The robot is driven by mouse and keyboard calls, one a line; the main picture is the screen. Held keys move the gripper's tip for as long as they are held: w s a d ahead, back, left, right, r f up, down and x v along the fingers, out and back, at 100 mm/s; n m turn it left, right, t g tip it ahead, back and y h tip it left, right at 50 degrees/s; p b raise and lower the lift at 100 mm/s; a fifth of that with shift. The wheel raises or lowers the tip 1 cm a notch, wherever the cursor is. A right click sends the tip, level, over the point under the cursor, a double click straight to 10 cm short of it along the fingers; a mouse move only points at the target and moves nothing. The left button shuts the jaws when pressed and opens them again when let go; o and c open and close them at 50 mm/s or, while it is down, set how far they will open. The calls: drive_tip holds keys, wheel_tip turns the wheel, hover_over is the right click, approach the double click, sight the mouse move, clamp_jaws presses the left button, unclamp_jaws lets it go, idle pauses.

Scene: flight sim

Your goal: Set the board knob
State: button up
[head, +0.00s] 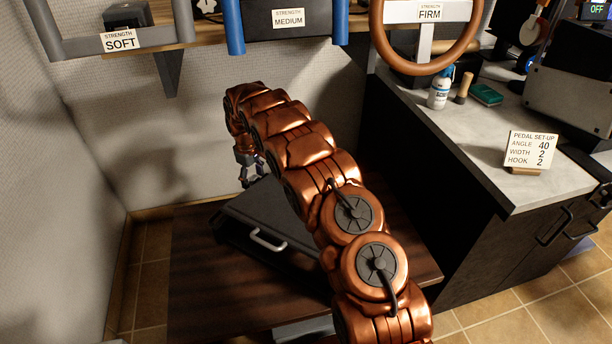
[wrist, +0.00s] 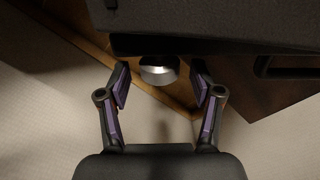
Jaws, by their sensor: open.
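The board (head: 268,236) is a dark wedge-shaped case with a silver handle, lying on the brown table. In the wrist view its dark body (wrist: 215,22) fills the top. A round silver knob (wrist: 157,71) with a dark base sticks out from the board's edge there; the knob is hidden in the head view. My gripper (head: 249,170) points down by the board's far left side, partly hidden by my arm. In the wrist view my gripper (wrist: 162,84) is open, one finger on each side of the knob, with gaps visible on both sides.
A card (head: 531,151) reads angle 40, width 2, hook 2. It stands on the grey counter (head: 440,136) at right. The wall (head: 180,150) is close behind my gripper. The table's (head: 205,290) front left is clear.

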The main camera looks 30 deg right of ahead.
drive_tip(key=shift+s+a+f+t+h+b, duration=0.15)
drive_tip(key=shift+t+h+b, duration=0.4)
drive_tip(key=shift+b, duration=0.9)
drive_tip(key=shift+s+a+f+t+h+b, duration=0.1)
drive_tip(key=shift+f+t+h+b, duration=0.2)
drive_tip(key=shift+h+b, duration=0.8)
drive_tip(key=b, duration=0.4)
drive_tip(key=shift+r+t+h, duration=0.1)
drive_tip(key=shift+t+h, duration=0.15)
drive_tip(key=shift+t, duration=0.1)
drive_tip(key=t+h+b, duration=0.1)
drive_tip(key=b, duration=0.3)
drive_tip(key=t+h+b, duration=0.1)
drive_tip(key=h+b, duration=0.1)
drive_tip(key=b, duration=0.3)
drive_tip(key=shift+s+a, duration=0.1)
drive_tip(key=shift+a, duration=0.1)
